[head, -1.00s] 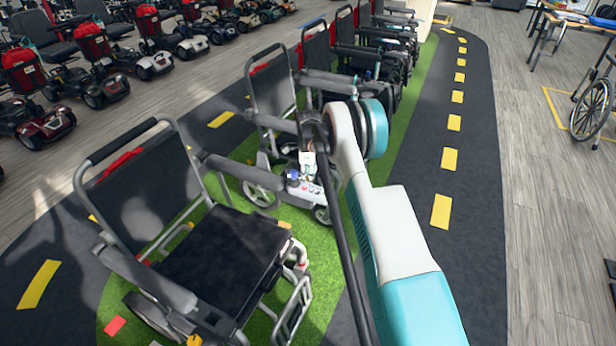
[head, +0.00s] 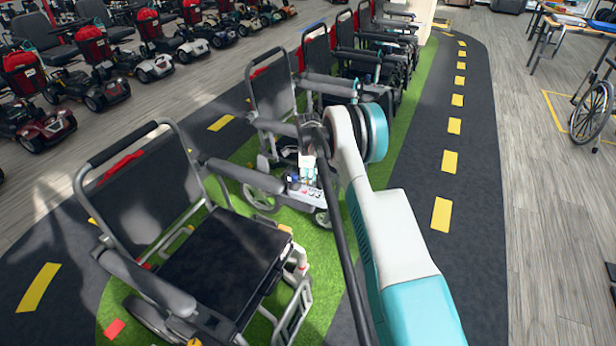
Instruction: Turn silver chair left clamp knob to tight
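A silver-framed wheelchair (head: 270,88) with a dark back stands on the green strip, left of my arm. A small pale panel (head: 308,192) with a blue part and small red parts sits low at its front. Which part is the left clamp knob is too small to tell. My gripper (head: 308,176) points down just above this panel, small and partly hidden by my arm. I cannot tell whether its fingers are open or touch anything. Another silver-framed wheelchair (head: 226,258) with a black seat stands nearer, at the lower left.
More wheelchairs (head: 358,50) stand in a row behind. Red and dark scooters (head: 100,80) line the upper left. The dark lane (head: 470,200) with yellow dashes on the right is clear. A wheelchair wheel (head: 592,110) and a table (head: 575,22) are at the far right.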

